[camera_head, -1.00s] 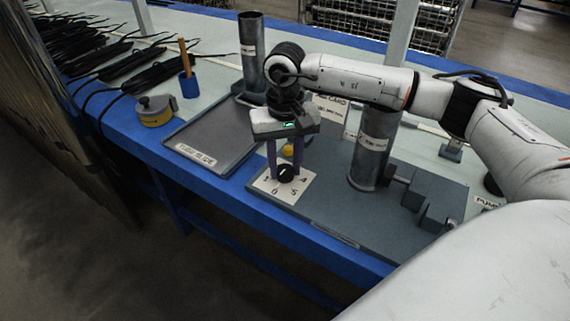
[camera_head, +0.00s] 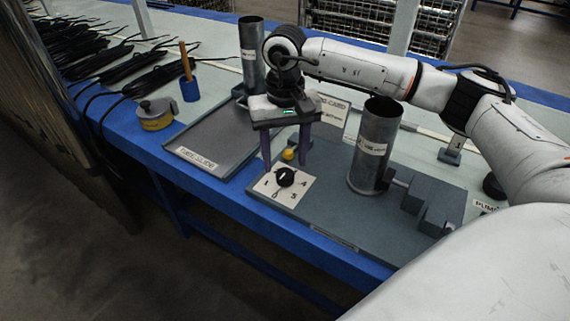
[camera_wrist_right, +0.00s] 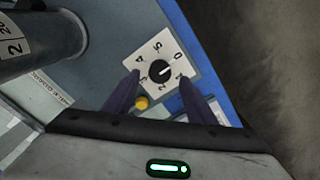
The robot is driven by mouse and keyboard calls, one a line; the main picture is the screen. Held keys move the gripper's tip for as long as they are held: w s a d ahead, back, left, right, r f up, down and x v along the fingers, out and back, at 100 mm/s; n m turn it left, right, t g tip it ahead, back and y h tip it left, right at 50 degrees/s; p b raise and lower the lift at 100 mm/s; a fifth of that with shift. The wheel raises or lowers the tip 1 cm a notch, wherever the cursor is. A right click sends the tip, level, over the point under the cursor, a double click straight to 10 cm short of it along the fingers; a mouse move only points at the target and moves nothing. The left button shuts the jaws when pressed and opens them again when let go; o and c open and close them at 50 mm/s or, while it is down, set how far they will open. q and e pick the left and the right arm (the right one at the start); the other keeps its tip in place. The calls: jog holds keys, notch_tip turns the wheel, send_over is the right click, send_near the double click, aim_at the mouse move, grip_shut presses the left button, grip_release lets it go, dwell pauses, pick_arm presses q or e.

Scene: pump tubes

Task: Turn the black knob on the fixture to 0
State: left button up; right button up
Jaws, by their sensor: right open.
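The black knob (camera_head: 286,176) sits on a white square dial plate (camera_head: 266,187) with printed digits, on the fixture's grey base. In the right wrist view the knob (camera_wrist_right: 160,71) shows a white pointer line aimed up and right, roughly at the 0 on the dial plate (camera_wrist_right: 151,47). My right gripper (camera_head: 284,164) is open and empty, just behind and above the knob, with its purple fingers spread wide. In the right wrist view the gripper (camera_wrist_right: 159,78) shows a finger on each side of the knob, both clear of it. My left gripper is not in view.
A yellow button (camera_head: 289,154) is close behind the dial, between the fingers. A grey cylinder (camera_head: 374,146) stands on the grey base (camera_head: 335,215) to the right. A shallow tray (camera_head: 205,140) lies left. The blue table edge (camera_head: 300,238) runs in front.

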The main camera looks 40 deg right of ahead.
aim_at(285, 173)
pick_arm(q)
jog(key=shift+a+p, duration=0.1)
jog(key=shift+p, duration=0.3)
pick_arm(e)
notch_tip(285, 173, up, 6)
jog(key=shift+r, duration=0.2)
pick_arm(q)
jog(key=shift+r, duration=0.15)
